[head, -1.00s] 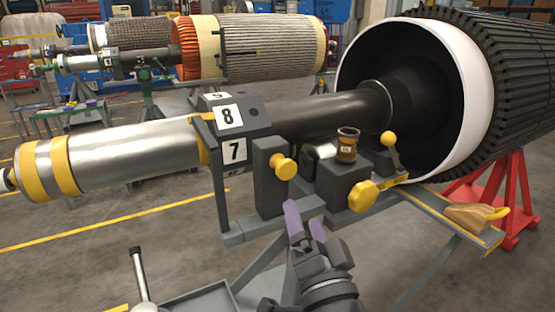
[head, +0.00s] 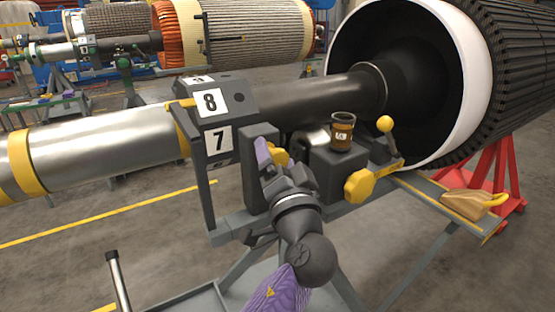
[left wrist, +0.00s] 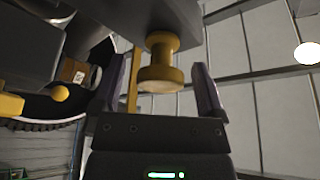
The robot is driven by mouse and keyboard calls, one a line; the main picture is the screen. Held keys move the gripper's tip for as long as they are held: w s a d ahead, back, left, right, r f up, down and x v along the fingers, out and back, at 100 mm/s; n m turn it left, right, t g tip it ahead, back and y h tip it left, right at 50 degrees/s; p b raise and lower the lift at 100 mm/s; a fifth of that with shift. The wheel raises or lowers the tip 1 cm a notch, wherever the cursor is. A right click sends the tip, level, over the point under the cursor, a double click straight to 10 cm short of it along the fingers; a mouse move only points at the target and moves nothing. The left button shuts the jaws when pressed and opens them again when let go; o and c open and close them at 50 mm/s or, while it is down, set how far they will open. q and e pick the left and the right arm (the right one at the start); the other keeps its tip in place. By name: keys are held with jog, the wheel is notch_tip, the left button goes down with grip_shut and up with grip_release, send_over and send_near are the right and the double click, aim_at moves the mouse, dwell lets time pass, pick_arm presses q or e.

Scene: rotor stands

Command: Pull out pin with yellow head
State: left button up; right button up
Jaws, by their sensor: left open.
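The pin with the yellow head (head: 281,156) sits in the dark upright block (head: 256,190) under the labels 7 and 8. In the head view my left gripper (head: 273,163) covers most of the head. In the left wrist view the yellow pin head (left wrist: 160,76) is a flanged knob under a dark surface. It lies between the two open purple-padded fingers of my left gripper (left wrist: 161,88), with a visible gap to the right finger. No finger is clearly touching it. My right gripper is out of view.
A yellow knob (head: 361,186), a yellow ball lever (head: 386,124) and a brown cup (head: 342,131) are close on the right. The silver shaft (head: 95,145) runs left.

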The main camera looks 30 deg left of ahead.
aim_at(284, 158)
pick_arm(q)
grip_shut()
jog(key=shift+d, duration=0.1)
jog(key=s+d, duration=0.1)
jog(key=d, duration=0.1)
jog(key=shift+s+d, duration=0.35)
jog(key=shift+f, duration=0.1)
jog(key=shift+c, duration=2.2)
grip_release()
jog(key=o, duration=0.4)
jog(key=shift+d, duration=0.2)
jog(key=shift+o, duration=0.2)
